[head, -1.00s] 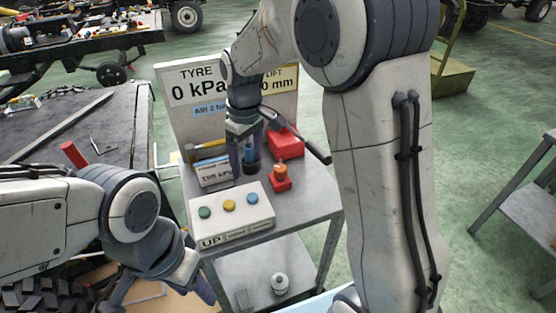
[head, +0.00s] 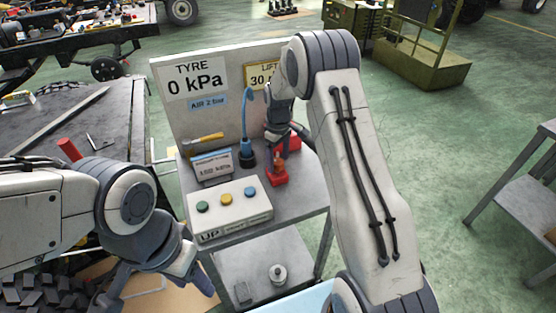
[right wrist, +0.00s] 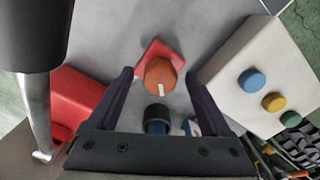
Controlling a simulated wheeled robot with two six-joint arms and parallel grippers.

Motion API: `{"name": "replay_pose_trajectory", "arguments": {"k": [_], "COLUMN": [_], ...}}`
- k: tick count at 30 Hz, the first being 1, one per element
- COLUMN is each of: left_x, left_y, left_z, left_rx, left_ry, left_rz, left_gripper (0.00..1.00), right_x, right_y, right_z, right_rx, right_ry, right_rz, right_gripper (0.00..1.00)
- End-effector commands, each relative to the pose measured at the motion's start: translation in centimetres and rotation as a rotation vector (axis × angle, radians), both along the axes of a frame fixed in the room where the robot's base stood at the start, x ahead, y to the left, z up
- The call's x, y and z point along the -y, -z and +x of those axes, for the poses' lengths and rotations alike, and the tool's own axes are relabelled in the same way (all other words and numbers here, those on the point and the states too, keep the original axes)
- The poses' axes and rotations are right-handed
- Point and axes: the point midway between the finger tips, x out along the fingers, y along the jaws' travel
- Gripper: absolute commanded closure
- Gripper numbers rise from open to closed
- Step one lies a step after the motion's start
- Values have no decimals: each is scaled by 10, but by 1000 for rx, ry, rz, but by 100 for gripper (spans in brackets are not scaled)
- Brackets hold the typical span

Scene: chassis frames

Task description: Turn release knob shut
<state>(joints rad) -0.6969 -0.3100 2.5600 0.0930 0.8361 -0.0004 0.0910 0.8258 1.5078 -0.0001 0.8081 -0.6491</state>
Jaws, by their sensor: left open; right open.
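The release knob (head: 278,168) is a small orange-red knob on a red base on the grey cart. In the right wrist view the knob (right wrist: 160,74) is orange with a white mark on its top, above a red square plate. My right gripper (head: 278,150) points down over the knob. In the right wrist view its open fingers stand on either side of the knob; I cannot tell whether they touch it. My left gripper (head: 160,286) is open and empty at the lower left, away from the cart top.
A white box with green, yellow and blue buttons (head: 231,210) stands in front. A blue hose piece (head: 247,125) stands in a black holder (head: 248,158) beside the knob. A red block (right wrist: 75,98) lies close by. A panel reading 0 kPa (head: 195,84) stands behind.

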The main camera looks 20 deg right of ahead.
Motion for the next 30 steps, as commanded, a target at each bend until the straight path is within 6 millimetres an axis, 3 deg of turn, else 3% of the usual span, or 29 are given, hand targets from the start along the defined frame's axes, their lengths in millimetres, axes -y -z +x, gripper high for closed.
{"name": "replay_pose_trajectory", "arguments": {"k": [12, 18, 19, 30], "left_x": [0, 0, 0, 0], "left_y": [-1, -1, -1, -3], "left_z": [0, 0, 0, 0], "left_rx": [0, 0, 0, 0], "left_ry": [0, 0, 0, 0], "left_rz": [0, 0, 0, 0], "left_gripper": [50, 50, 50, 50], "right_x": [0, 0, 0, 0], "right_y": [10, 10, 10, 9], "right_z": [0, 0, 0, 0], "right_rx": [0, 0, 0, 0], "right_ry": [0, 1, 1, 68], "right_rz": [0, 0, 0, 0], "right_gripper": [17, 94, 100, 100]}}
